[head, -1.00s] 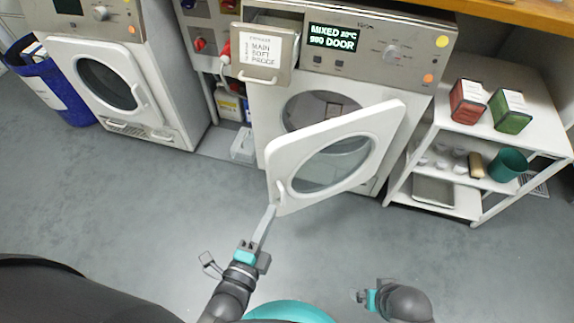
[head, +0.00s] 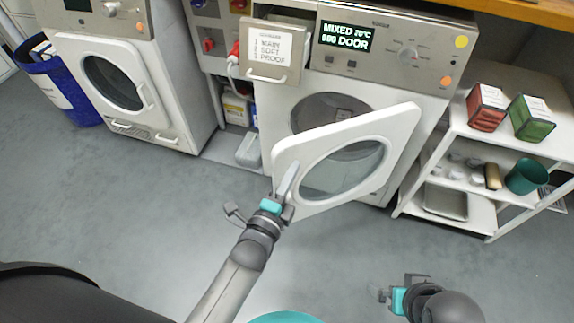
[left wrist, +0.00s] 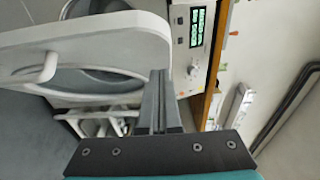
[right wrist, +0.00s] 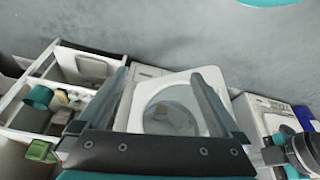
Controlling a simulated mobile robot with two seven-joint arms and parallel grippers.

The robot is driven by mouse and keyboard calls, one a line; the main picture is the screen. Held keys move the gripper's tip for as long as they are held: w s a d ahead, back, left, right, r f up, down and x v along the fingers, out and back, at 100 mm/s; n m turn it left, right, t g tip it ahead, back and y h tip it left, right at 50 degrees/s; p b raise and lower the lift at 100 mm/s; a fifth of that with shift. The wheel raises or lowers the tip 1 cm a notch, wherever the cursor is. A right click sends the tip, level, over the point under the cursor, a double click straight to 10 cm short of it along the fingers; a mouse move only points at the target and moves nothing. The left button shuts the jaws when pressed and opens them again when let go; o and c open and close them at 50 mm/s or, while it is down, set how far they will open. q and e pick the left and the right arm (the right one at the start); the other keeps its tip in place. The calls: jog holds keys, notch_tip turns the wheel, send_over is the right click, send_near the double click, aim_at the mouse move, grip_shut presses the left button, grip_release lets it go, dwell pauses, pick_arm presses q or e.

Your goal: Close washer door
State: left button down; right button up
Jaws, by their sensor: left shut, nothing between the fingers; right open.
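The washer (head: 385,85) stands in the middle of the head view, its display showing "DOOR". Its white door (head: 285,158) with a round window stands open, swung out from the drum opening (head: 325,110). My left gripper (head: 289,180) is shut and empty at the door's free left edge. It overlaps that edge in the head view; I cannot tell whether it touches. In the left wrist view, the shut fingers (left wrist: 158,95) are beside the door (left wrist: 110,40), whose handle (left wrist: 48,67) shows at left. My right gripper (head: 388,295) is open and empty, low, away from the door.
A detergent drawer (head: 270,52) sticks out at the washer's upper left. A second machine (head: 115,85) and a blue bin (head: 60,90) stand at left. A white shelf unit (head: 455,150) with red and green boxes stands close at right. The floor in front is clear.

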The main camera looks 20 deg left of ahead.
pick_arm(q)
jog(key=shift+w+a+b, duration=0.4)
jog(key=shift+w+a, duration=0.55)
jog(key=shift+w, duration=0.15)
pick_arm(e)
jog(key=shift+r, duration=1.25)
